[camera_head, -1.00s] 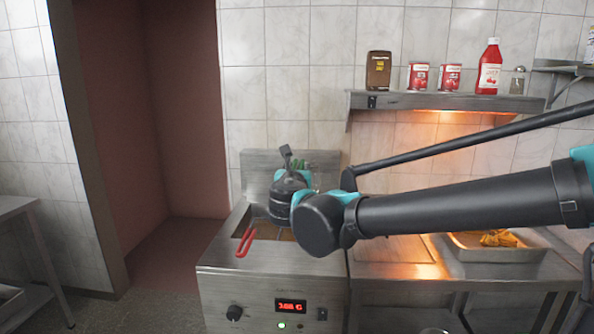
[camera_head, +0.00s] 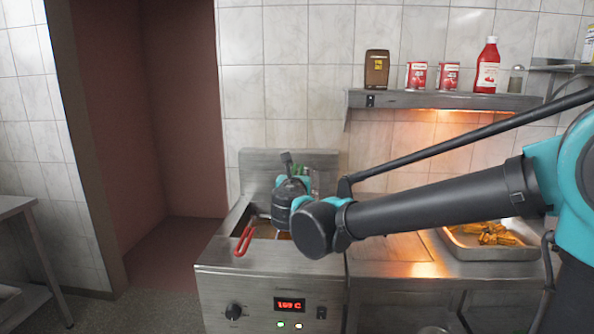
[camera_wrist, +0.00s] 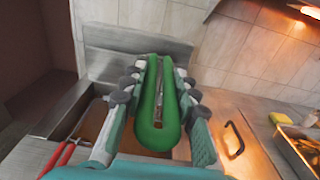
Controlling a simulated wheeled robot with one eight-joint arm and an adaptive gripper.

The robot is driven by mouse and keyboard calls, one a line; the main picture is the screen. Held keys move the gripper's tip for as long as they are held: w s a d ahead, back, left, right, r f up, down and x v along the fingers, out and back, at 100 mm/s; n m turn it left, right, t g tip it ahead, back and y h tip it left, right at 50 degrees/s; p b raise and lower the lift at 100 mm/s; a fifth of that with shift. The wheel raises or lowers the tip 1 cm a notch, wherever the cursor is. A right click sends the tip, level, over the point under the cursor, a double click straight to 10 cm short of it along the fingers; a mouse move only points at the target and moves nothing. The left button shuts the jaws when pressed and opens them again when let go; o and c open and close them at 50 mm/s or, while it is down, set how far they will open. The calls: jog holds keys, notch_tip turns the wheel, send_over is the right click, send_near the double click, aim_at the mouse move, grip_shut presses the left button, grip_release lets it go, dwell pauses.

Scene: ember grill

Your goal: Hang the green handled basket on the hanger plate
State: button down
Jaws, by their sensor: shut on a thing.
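The green handle (camera_wrist: 158,130) of the basket lies between the two teal fingers of my gripper (camera_wrist: 160,72) in the wrist view, and the gripper is shut on it. In the head view my gripper (camera_head: 295,185) is above the back of the fryer, and only a bit of green shows behind it. The basket's wire body is hidden or too unclear to make out. The steel upright plate (camera_wrist: 130,58), which seems to be the hanger plate, stands behind the fryer; it also shows in the head view (camera_head: 262,165). I cannot tell whether the basket touches it.
A red handle (camera_head: 244,240) sticks out at the fryer's left front. The fryer (camera_head: 225,285) has a lit display. To its right are a steel counter and a tray (camera_head: 468,252) of fried food. A shelf (camera_head: 430,100) with bottles and tins is above.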

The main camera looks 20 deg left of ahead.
jog(key=shift+f, duration=0.6)
dwell(0.4)
jog(key=c, duration=1.1)
grip_release()
